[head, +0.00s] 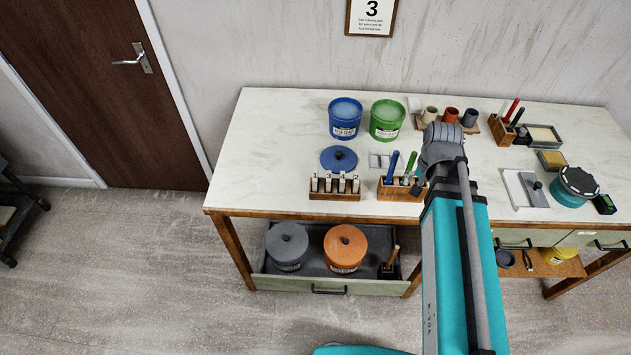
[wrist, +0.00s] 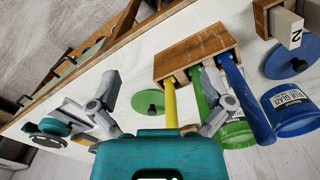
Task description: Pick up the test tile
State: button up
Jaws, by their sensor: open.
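Several pale upright tiles marked with numbers (head: 328,183) stand in a wooden rack (head: 335,196) at the table's front left. The tile marked 2 (wrist: 290,29) shows at the top right in the wrist view, in its rack (wrist: 262,18). Which one is the test tile I cannot tell. My gripper (wrist: 160,85) is open, with its fingers apart and nothing held. In the wrist view it is over a wooden tool holder (wrist: 197,53) with yellow, green and blue handles, to the left of the numbered tile. In the head view my arm hides most of the gripper.
Blue (head: 345,120) and green (head: 387,120) buckets stand behind the rack. A blue lid (head: 338,159) lies between them and the rack. A teal jar (head: 569,197) stands at the right. An open drawer (head: 332,285) below holds lidded pots. The table's left end is clear.

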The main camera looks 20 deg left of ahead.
jog(key=w+a+r+m+p, duration=0.1)
jog(key=w+a+m, duration=0.15)
jog(key=a, duration=0.55)
jog(key=w+a+r+m+p, duration=0.15)
jog(key=a+m, duration=0.25)
jog(key=a, duration=0.4)
jog(key=r+m+p, duration=0.2)
jog(key=m, duration=0.4)
send_over(315, 175)
jog(key=a, duration=0.1)
jog(key=shift+s+f+b, duration=0.15)
jog(key=shift+b, duration=0.15)
jog(key=shift+f, duration=0.2)
notch_tip(315, 175, down, 8)
jog(key=b, duration=0.8)
jog(key=shift+b, duration=0.3)
jog(key=shift+d+f, duration=0.1)
jog(key=shift+f, duration=0.15)
jog(key=f+b, duration=0.1)
jog(key=d+f+b, duration=0.1)
jog(key=f+b, duration=0.1)
jog(key=shift+f+b, duration=0.95)
jog(key=shift+b, duration=0.15)
